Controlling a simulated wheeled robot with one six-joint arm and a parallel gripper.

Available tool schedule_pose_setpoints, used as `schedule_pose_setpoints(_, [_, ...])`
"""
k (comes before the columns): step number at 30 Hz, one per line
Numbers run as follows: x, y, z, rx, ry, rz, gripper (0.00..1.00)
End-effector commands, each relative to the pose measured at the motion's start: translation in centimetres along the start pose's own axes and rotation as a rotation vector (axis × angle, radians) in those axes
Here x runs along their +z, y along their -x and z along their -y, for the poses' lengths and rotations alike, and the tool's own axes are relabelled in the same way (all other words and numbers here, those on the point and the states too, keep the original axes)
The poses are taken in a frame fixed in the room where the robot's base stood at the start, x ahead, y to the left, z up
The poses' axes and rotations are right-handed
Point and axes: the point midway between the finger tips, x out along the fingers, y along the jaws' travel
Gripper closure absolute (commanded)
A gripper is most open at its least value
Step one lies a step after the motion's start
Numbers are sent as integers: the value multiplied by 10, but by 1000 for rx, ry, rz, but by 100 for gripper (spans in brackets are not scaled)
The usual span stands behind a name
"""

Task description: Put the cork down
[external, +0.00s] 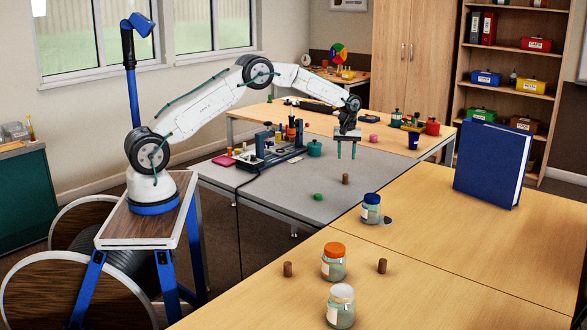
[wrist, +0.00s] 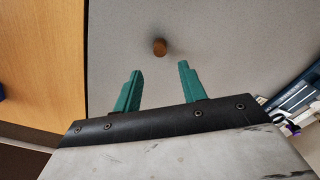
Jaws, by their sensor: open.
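A brown cork (external: 345,179) stands on the grey table top (external: 270,190), below and close to my gripper (external: 346,155). In the wrist view the cork (wrist: 160,47) sits just beyond the two green fingers (wrist: 158,85), between their lines and apart from both. My gripper is open and empty, pointing down above the table. Two more brown corks stand on the near wooden table, one left (external: 287,268) and one right (external: 382,265) of the jar with the orange lid (external: 333,262).
A green lid (external: 318,197) lies near the grey table's front edge. A blue-lidded jar (external: 371,208), a white-lidded jar (external: 341,305) and a tall blue binder (external: 492,163) stand on the wooden tables. Equipment (external: 272,150) and a green pot (external: 314,148) stand left of my gripper.

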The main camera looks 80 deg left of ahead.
Motion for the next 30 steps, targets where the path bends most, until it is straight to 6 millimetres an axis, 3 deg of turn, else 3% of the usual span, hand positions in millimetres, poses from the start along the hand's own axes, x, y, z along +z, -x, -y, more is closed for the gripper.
schedule_pose_setpoints(3, [0, 14, 0, 1, 0, -1, 59])
schedule_pose_setpoints(14, [1, 22, 0, 0, -2, 0, 59])
schedule_pose_setpoints(17, [9, 36, 0, 4, -23, -3, 59])
schedule_pose_setpoints(20, [31, 69, 5, 11, -83, -8, 59])
schedule_pose_setpoints(23, [66, 116, 17, 18, -178, -14, 59])
schedule_pose_setpoints(30, [166, 215, 76, 33, -439, -27, 59])
